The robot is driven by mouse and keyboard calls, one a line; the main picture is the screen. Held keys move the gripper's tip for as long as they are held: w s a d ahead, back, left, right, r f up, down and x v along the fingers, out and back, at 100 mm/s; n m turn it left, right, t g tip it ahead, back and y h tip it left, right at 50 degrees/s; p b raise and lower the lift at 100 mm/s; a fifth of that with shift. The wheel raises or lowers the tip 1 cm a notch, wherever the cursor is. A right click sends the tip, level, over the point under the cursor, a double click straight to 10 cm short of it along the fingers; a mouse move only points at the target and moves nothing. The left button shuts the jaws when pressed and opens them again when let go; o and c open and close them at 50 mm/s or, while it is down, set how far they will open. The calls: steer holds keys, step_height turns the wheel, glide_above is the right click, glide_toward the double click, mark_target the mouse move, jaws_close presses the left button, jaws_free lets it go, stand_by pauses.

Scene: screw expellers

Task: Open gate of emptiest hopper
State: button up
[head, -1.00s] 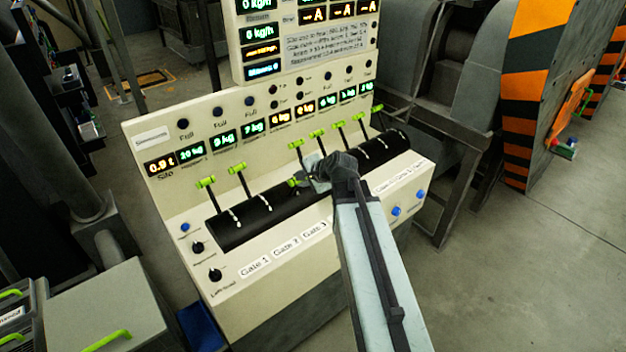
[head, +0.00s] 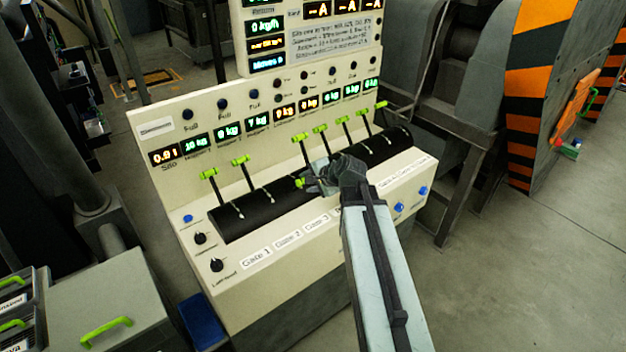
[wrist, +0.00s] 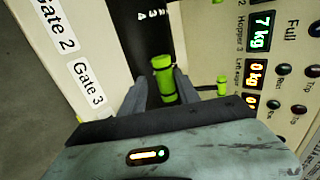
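A pale control console (head: 290,240) carries a row of levers with green handles, a black drum and lit weight readouts. My gripper (head: 312,180) is over the middle of the console, near the Gate 3 label (head: 317,223). A green lever handle (wrist: 163,80) stands between my gripper's fingers (wrist: 165,95) in the wrist view, with little or no gap. It sits lower and nearer than the Gate 1 handle (head: 208,173) and Gate 2 handle (head: 240,160). The Hopper 3 readout (wrist: 260,33) shows 7 kg. My wrist partly hides this lever in the head view.
Several other green-handled levers, such as one just beyond my gripper (head: 303,137), stand upright to the right. Blue buttons (head: 399,207) lie at the lower right. An orange-and-black striped machine (head: 535,90) stands at right, with bare floor (head: 530,260) in front.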

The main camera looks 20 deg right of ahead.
steer(key=shift+o, duration=0.6)
steer(key=shift+s+d+f, duration=0.15)
steer(key=shift+s+f, duration=0.1)
steer(key=shift+f, duration=0.05)
steer(key=shift+w+r, duration=0.1)
steer(key=shift+r, duration=0.1)
